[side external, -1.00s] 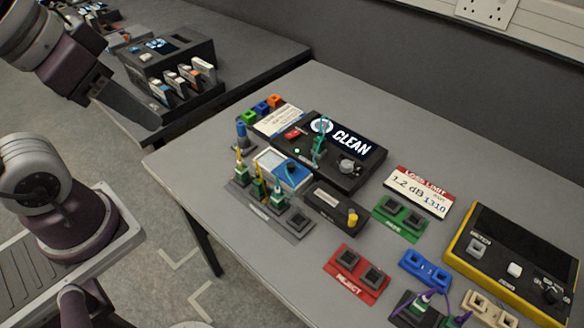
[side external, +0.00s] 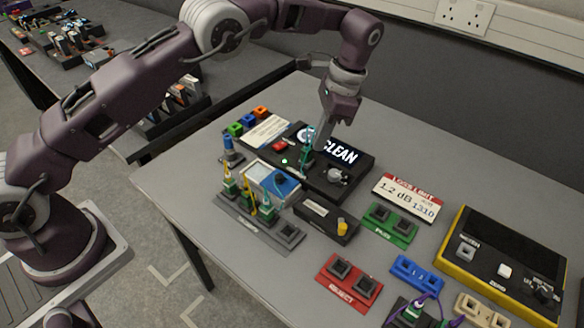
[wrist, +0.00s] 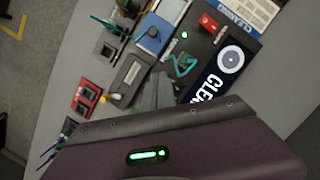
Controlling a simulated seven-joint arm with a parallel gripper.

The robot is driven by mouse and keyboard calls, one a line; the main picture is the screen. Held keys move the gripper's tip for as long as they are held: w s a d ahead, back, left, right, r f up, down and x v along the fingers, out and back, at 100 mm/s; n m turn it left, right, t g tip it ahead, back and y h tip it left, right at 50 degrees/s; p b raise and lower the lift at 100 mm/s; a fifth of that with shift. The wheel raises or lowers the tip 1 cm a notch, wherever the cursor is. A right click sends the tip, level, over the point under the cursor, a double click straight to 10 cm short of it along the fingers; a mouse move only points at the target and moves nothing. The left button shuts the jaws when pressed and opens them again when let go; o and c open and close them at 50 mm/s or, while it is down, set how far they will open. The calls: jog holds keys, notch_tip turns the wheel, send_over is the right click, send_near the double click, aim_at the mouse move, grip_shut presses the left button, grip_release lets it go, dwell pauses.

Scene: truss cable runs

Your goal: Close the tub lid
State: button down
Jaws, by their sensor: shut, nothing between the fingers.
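No tub is labelled as such. The likeliest is a small blue box (side external: 285,184) with a dark round spot and a pale flat panel (side external: 258,172) on its left; I cannot tell whether that panel is its lid or how far it stands open. The box also shows in the wrist view (wrist: 150,34). My gripper (side external: 317,143) is shut and empty, pointing down over the black CLEAN unit, behind and right of the blue box. It is close to a teal plug (side external: 306,157); contact cannot be told. The grey fingers (wrist: 160,82) show in the wrist view.
The black CLEAN unit (side external: 362,162) has a silver knob. A grey rack (side external: 228,206) holds several upright plugs in front of the blue box. A black box with a yellow knob (side external: 314,216), a green block (side external: 390,222) and a red REJECT block (side external: 347,281) stand rightward.

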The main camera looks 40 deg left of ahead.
send_near(287, 182)
jog(key=f, duration=0.1)
jog(key=w+d+f, duration=0.1)
jog(key=f, duration=0.1)
jog(key=w+d+f, duration=0.1)
jog(key=shift+f, duration=0.4)
jog(key=shift+s+a+f, duration=0.15)
jog(key=shift+s+a, duration=1.25)
jog(key=shift+s, duration=0.05)
jog(key=a, duration=0.8)
